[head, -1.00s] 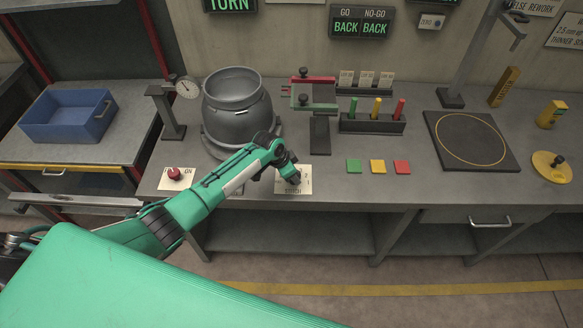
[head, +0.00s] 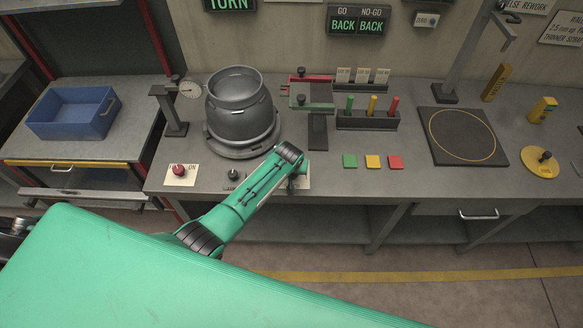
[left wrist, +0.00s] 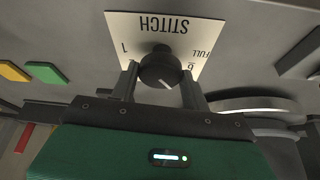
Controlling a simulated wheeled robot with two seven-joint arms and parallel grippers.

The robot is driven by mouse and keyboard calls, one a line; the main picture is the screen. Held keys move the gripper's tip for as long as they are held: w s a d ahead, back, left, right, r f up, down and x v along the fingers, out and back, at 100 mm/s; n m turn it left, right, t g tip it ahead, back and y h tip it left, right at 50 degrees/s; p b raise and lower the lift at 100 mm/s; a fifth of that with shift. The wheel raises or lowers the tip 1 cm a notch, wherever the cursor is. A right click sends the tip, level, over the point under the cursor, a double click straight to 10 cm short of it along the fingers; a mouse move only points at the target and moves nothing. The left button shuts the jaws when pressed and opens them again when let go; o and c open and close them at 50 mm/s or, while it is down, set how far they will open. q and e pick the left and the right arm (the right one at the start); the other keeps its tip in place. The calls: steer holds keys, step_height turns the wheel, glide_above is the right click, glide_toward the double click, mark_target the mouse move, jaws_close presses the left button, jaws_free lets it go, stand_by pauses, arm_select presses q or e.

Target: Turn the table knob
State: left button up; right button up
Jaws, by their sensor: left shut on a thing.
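A round black knob (left wrist: 159,69) with a white pointer line stands on a white plate (left wrist: 205,38) marked STITCH, 1, 6 and FULL. The pointer slants toward the lower right of the left wrist view. My left gripper (left wrist: 160,80) is shut on this knob, one finger on each side. In the head view my left gripper (head: 293,184) is at the front edge of the bench, and the arm hides the knob and most of its plate. A second small black knob (head: 232,174) stands to its left; its label is partly covered. My right gripper is not in view.
A grey pot (head: 239,108) on a round base (head: 215,143) stands behind the gripper. A red knob (head: 179,170) is at the front left. Green, yellow and red squares (head: 372,162) lie to the right. A dial gauge (head: 189,91) stands left of the pot.

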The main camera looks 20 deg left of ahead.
arm_select(q)
steer(key=shift+w+d+r+n+y, duration=0.15)
steer(key=shift+n+y, duration=0.25)
steer(key=shift+n, duration=0.5)
steer(key=n+y+b, duration=0.1)
steer(key=n, duration=0.1)
steer(key=shift+n, duration=0.4)
steer(key=n+g+y+b, duration=0.1)
steer(key=n, duration=0.2)
steer(key=shift+d+f+b, duration=0.1)
steer(key=shift+f+b, duration=0.1)
steer(key=shift+b, duration=0.2)
steer(key=shift+w+r+n+g+y+b, duration=0.1)
steer(key=shift+n+g+y+b, duration=0.35)
steer(key=shift+n, duration=0.75)
steer(key=shift+b, duration=0.3)
steer(key=o, duration=1)
